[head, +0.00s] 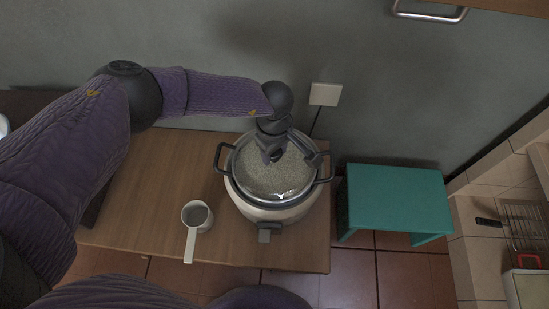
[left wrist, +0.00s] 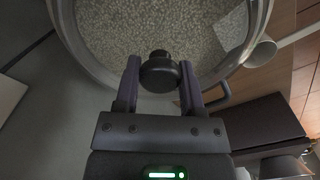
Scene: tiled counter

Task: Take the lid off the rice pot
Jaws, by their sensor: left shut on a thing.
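The rice pot (head: 257,212) stands near the right end of the wooden table, with dark loop handles on both sides. Its glass lid (head: 262,178) lies over the top, and pale grains show through it. My left gripper (head: 272,154) comes down over the lid from behind. In the left wrist view my left gripper (left wrist: 160,78) has its two fingers on either side of the round black lid knob (left wrist: 160,74), shut on it. The lid (left wrist: 130,30) fills the top of that view. I cannot tell whether the lid touches the rim. My right gripper is not in view.
A white cup with a long handle (head: 190,245) stands on the wooden table (head: 150,190) left of the pot. A teal stool (head: 397,195) is to the right. A wall outlet (head: 325,94) with a cord is behind. A wire rack (head: 524,222) is at far right.

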